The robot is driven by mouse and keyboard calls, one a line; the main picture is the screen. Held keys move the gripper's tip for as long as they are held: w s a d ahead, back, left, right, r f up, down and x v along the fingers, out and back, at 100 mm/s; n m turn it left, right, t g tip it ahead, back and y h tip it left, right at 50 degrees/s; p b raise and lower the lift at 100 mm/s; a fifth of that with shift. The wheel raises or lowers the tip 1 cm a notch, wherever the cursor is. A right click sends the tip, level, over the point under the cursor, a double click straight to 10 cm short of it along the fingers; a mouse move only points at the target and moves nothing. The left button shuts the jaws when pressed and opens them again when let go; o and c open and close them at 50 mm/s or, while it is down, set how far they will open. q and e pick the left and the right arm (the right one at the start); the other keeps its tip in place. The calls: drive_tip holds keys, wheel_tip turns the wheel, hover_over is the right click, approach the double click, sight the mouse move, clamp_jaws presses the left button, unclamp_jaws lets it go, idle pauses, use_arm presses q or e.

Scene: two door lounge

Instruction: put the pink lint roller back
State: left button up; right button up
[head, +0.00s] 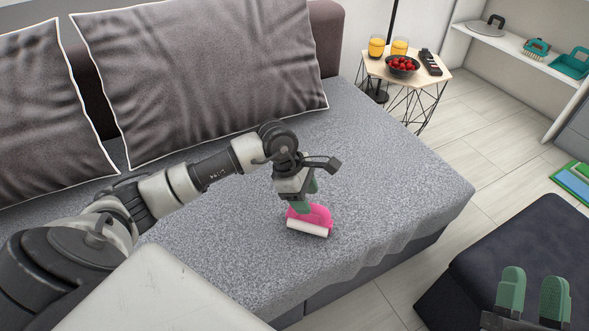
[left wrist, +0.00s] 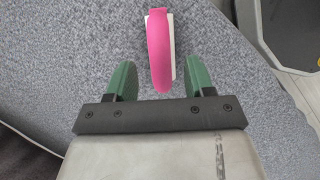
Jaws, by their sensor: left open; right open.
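The pink lint roller (head: 318,216) with its white roll lies on the grey sofa seat (head: 390,180). My left gripper (head: 306,200) is over it, pointing down, and partly hides it. In the left wrist view the lint roller (left wrist: 160,55) shows between and beyond the two green fingers of the open left gripper (left wrist: 159,80). The fingers stand apart from it on both sides, and nothing is held. My right gripper (head: 532,295) is open and empty at the bottom right, over the dark ottoman.
A side table (head: 435,75) holds two orange drinks, a bowl of red fruit (head: 402,66) and a remote (head: 431,62). A white shelf (head: 520,50) at the top right holds a teal brush (head: 536,48) and a teal dustpan (head: 573,63). The dark ottoman (head: 520,235) stands at the right.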

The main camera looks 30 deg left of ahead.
use_arm(q)
drive_tip(key=p+v, duration=0.1)
drive_tip(key=v, duration=0.6)
drive_tip(key=shift+r+p, duration=0.25)
drive_tip(key=shift+p, duration=0.1)
drive_tip(key=s+d+r+n+h, duration=0.15)
drive_tip(key=s+d+h, duration=0.25)
drive_tip(key=d+h, duration=0.55)
drive_tip(key=s+d+r+n+t+h, duration=0.3)
drive_tip(key=d+r+n+t+h, duration=0.35)
drive_tip(key=d+r+n, duration=0.4)
drive_tip(key=a+f+m+t+y, duration=0.3)
drive_tip(key=m+y, duration=0.5)
drive_tip(key=m, duration=0.9)
drive_tip(key=s+a+f+m+t+y, duration=0.1)
drive_tip(key=a+f+m+t+y, duration=0.3)
drive_tip(key=m, duration=1.4)
drive_tip(key=a+t+y, duration=0.1)
drive_tip(key=t+y, duration=0.1)
drive_tip(key=y, duration=0.2)
drive_tip(key=shift+s+a+f+m+y, duration=0.2)
drive_tip(key=shift+s+m+y, duration=0.1)
use_arm(e)
wheel_tip(320, 180, down, 6)
drive_tip(key=d+g+h, duration=0.1)
drive_tip(key=g+h, duration=0.1)
drive_tip(key=g, duration=0.3)
drive_tip(key=shift+w+f+g, duration=0.25)
drive_tip(key=shift+w+g, duration=0.15)
drive_tip(key=shift+w, duration=0.05)
